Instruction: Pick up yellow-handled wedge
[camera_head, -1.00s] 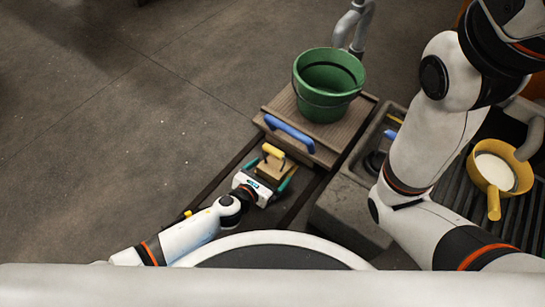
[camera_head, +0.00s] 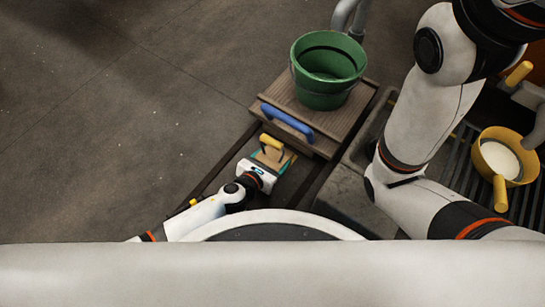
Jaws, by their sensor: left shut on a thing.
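The yellow-handled wedge (camera_head: 271,142) is a small wooden block with a raised yellow handle. It sits in the middle of the head view, in front of the wooden board with the blue handle. My left gripper (camera_head: 273,159) reaches it from the front left, with its teal fingers at either side of the block. It is shut on the wedge, and the gripper body hides the block's near part. I cannot tell whether the wedge is clear of the surface. My right arm crosses the right side, but its gripper is not in view.
A green bucket (camera_head: 326,80) stands on the wooden board, whose blue handle (camera_head: 287,123) is close behind the wedge. Dark rails run beneath. A yellow pan (camera_head: 484,160) with white contents rests on a dark slatted surface at right. Open floor (camera_head: 130,110) lies left.

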